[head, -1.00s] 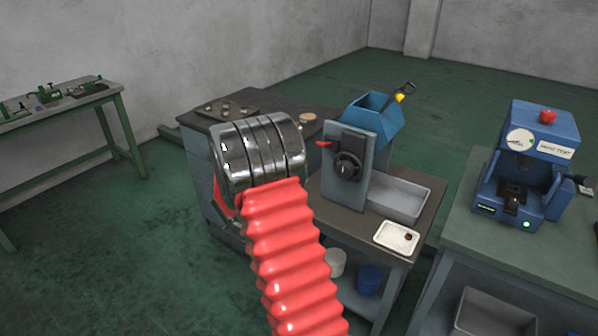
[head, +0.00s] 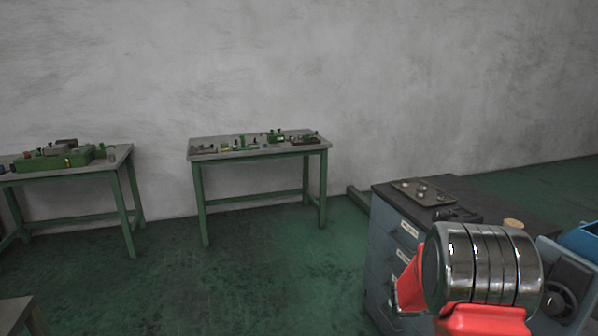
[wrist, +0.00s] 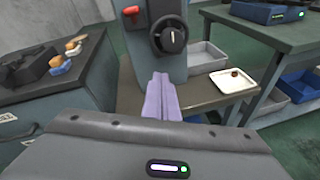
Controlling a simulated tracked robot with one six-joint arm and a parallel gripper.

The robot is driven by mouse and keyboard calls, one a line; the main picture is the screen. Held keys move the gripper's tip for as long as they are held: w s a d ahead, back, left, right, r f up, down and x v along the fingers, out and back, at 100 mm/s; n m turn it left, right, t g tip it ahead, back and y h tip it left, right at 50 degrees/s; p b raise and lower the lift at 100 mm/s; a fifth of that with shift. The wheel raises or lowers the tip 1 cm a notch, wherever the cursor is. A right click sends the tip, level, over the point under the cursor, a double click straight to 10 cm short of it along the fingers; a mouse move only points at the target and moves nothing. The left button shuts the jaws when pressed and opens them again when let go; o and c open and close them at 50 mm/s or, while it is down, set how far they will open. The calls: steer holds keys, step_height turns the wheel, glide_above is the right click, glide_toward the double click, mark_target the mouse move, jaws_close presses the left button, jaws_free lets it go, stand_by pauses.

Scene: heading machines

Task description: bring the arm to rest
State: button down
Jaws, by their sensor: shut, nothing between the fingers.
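My gripper (wrist: 163,98) shows in the wrist view as two pale purple fingers pressed together, with nothing between them. In the head view my arm shows at the lower right as a chrome joint and red covers. The fingers are hidden there.
A dark-topped cabinet (head: 385,250) stands left of the machine. Two green-legged tables (head: 200,190) (head: 126,190) stand by the wall. The green floor before them is clear.

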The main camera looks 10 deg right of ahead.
steer(key=s+a+f+m+g+y, duration=0.1)
steer(key=s+a+m+g+y, duration=0.2)
steer(key=s+a+m+y, duration=0.8)
steer(key=s+a+r+m+t+y, duration=0.1)
steer(key=s+a+r, duration=0.3)
steer(key=a, duration=0.5)
steer(key=s+a+r+m+t+y, duration=0.1)
steer(key=s+a+r+t, duration=0.3)
steer(key=a, duration=0.6)
steer(key=s+a+r+m+t+y, duration=0.2)
steer(key=s+a+r, duration=0.2)
steer(key=a, duration=0.5)
step_height(320, 180, up, 2)
steer(key=shift+s+a+r+t, duration=0.1)
steer(key=shift+s+a+t, duration=0.25)
steer(key=shift+t, duration=0.05)
steer(key=c, duration=2.5)
jaws_free()
